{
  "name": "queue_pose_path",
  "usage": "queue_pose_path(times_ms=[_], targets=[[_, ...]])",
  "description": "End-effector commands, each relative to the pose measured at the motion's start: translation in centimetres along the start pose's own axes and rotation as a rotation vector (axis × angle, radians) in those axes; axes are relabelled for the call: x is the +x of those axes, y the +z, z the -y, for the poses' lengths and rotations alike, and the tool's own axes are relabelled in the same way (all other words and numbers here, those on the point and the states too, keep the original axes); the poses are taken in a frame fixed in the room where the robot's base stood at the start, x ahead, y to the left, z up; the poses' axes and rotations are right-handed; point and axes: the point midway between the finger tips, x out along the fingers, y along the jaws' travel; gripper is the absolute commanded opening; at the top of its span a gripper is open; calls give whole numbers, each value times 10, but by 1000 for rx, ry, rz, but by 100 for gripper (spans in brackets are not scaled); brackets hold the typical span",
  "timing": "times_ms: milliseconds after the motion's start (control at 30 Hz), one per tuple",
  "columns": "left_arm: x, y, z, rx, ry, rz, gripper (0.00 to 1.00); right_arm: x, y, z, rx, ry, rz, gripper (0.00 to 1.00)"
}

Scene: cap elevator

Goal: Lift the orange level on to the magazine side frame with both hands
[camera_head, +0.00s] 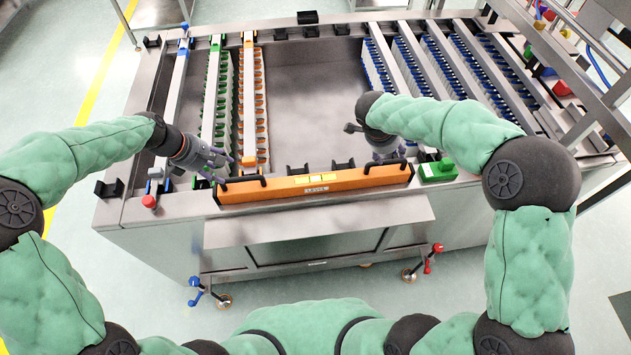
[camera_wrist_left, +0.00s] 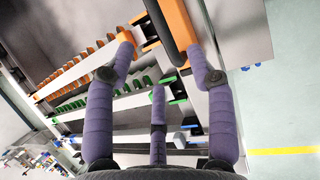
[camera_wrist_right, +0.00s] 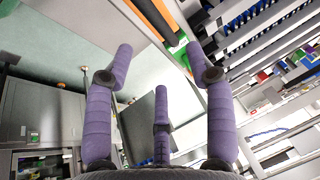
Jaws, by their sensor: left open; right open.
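The orange level (camera_head: 330,185) is a long bar with a yellow label and black handles near both ends. It lies along the front edge of the grey magazine frame (camera_head: 270,222). My left gripper (camera_head: 220,166) is open beside the bar's left handle. In the left wrist view the orange bar (camera_wrist_left: 179,25) and a black handle (camera_wrist_left: 161,30) lie between the open fingers (camera_wrist_left: 160,42). My right gripper (camera_head: 388,157) is open just behind the bar's right end. In the right wrist view the bar (camera_wrist_right: 150,18) runs just beyond the open fingers (camera_wrist_right: 158,50). Neither gripper visibly touches it.
Green (camera_head: 218,105) and orange (camera_head: 250,110) toothed racks stand at the left, and several blue ones (camera_head: 410,70) at the right. The bay between them (camera_head: 312,95) is empty. A green block (camera_head: 438,170) sits by the bar's right end. A red knob (camera_head: 149,201) is at the front-left corner.

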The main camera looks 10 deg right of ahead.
Motion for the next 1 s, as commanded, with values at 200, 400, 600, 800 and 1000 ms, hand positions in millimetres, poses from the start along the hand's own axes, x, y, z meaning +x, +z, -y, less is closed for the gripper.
queue_pose_path(times_ms=[200,400,600,800,1000], targets=[[30,0,1,0,-4,1,55,30,0,-1,0,4,0,55],[64,0,1,1,-5,1,55,63,0,-1,0,4,0,55],[90,0,1,1,-2,0,55,90,0,-1,-1,3,1,55],[102,0,0,1,0,0,55,102,0,0,0,1,1,55],[104,0,0,1,0,0,55,104,0,0,0,0,1,55]])
